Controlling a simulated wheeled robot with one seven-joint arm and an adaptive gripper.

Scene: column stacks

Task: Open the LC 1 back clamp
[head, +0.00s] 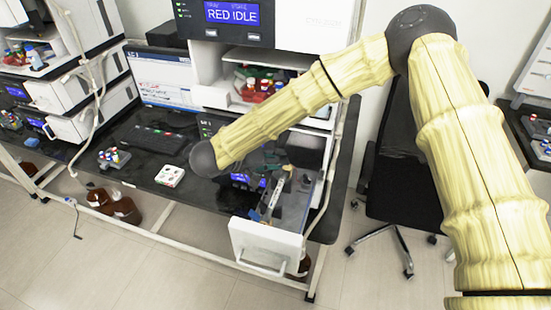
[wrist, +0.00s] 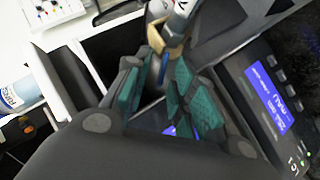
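The opened drawer (head: 265,245) has a white front and clear sides and juts from the lower part of the stack. A slim pale column (head: 274,198) with a label lies in it, with small blue and tan parts near it. In the wrist view the column's pale end (wrist: 183,8), a tan band (wrist: 156,38) and a thin blue piece (wrist: 165,66), perhaps the clamp, show just beyond my fingertips. My gripper (wrist: 158,70) has teal pads; its fingers stand apart with a dark gap between them. I cannot tell whether either finger touches the blue piece. My arm partly hides the stack.
A panel with a lit blue screen (wrist: 268,95) stands close on the right in the wrist view. A monitor (head: 160,75) marked LC 1, a keyboard (head: 153,140) and a white tray (head: 170,176) are on the dark bench. A black chair (head: 410,180) stands to the right.

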